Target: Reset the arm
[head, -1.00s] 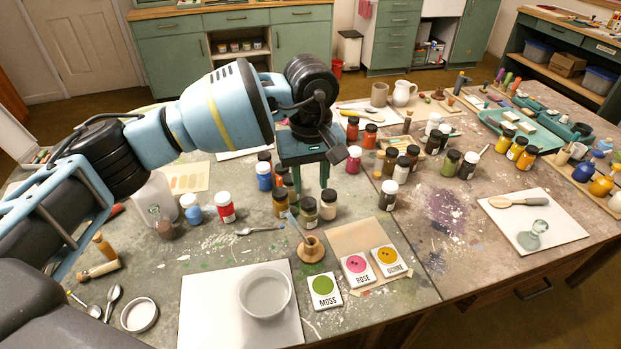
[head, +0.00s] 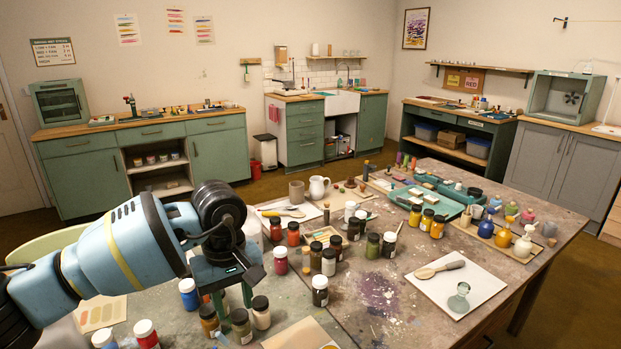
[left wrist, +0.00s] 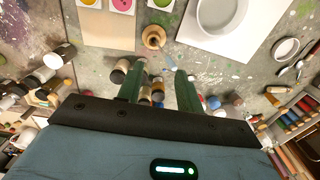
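My left gripper (head: 232,297) hangs pointing down over the painted work table (head: 350,290), among the paint jars. Its two green fingers stand apart with nothing held between them; the left wrist view also shows this gap (left wrist: 160,70). A dark-lidded jar (head: 241,322) stands close by the fingers, and a blue jar (head: 188,293) stands to their left. In the left wrist view a small wooden pot (left wrist: 154,37) sits just beyond the fingertips. My right gripper is in neither view.
A white bowl (left wrist: 222,14) and several spoons show in the left wrist view. Jars crowd the middle of the table. Green cabinets (head: 90,180) line the back wall, beyond open floor.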

